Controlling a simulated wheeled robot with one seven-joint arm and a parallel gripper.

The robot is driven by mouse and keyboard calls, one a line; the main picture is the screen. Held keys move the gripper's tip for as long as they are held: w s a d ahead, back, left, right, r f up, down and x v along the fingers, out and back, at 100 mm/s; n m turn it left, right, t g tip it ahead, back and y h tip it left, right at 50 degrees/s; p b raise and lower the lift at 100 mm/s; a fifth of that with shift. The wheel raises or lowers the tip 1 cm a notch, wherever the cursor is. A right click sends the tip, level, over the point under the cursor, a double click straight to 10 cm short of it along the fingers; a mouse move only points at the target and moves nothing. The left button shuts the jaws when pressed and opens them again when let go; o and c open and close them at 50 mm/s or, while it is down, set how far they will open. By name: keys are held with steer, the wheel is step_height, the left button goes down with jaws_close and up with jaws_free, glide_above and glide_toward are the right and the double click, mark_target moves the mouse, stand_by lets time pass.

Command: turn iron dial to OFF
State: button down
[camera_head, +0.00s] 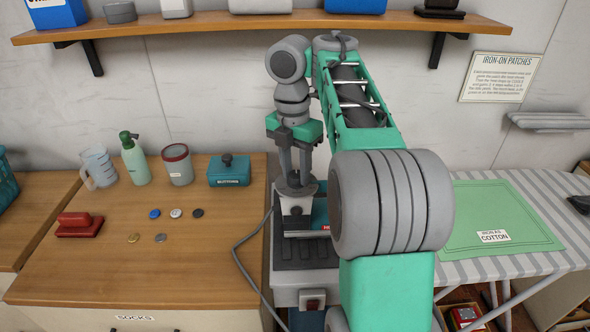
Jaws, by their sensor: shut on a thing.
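The iron (297,211) stands on a dark ribbed rest in the middle, with a teal part showing at its right side. A dark dial (294,179) sits on a round grey disc at its top. My gripper (294,172) points straight down, with its two grey fingers on either side of the dial, shut on it. The dial's markings are too small to read, so I cannot tell its setting. My arm hides part of the iron's right side.
A grey cord (240,262) loops at the left of the stand. A teal button box (229,171), a grey-and-red cup (177,165) and a spray bottle (134,160) stand on the wooden top. A striped ironing board (468,270) with green cloth is at right. A shelf (225,27) runs above.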

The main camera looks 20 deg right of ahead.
mark_target(294, 174)
stand_by(0.3)
steer(key=c, duration=0.9)
jaws_free()
steer(key=shift+c, duration=0.2)
steer(key=r+p, duration=0.3)
steer(key=r, duration=0.1)
steer(key=r+p, duration=0.4)
steer(key=shift+w+a, duration=0.1)
steer(key=shift+w, duration=0.1)
steer(key=shift+f, duration=0.1)
steer(key=s+a+f+m+t+y, duration=0.1)
steer(key=s+a+f+m, duration=0.3)
steer(key=a+m, duration=0.3)
steer(key=s+a+f+m+t+y, duration=0.1)
steer(key=s+a+f+m+t, duration=0.25)
steer(key=m, duration=0.55)
steer(key=s+f+m+h, duration=0.1)
steer(key=s+f+m, duration=0.4)
steer(key=f+m, duration=0.1)
steer(key=shift+s+d+m+h, duration=0.2)
steer(key=shift+d+m+h, duration=0.15)
steer(key=shift+m, duration=0.55)
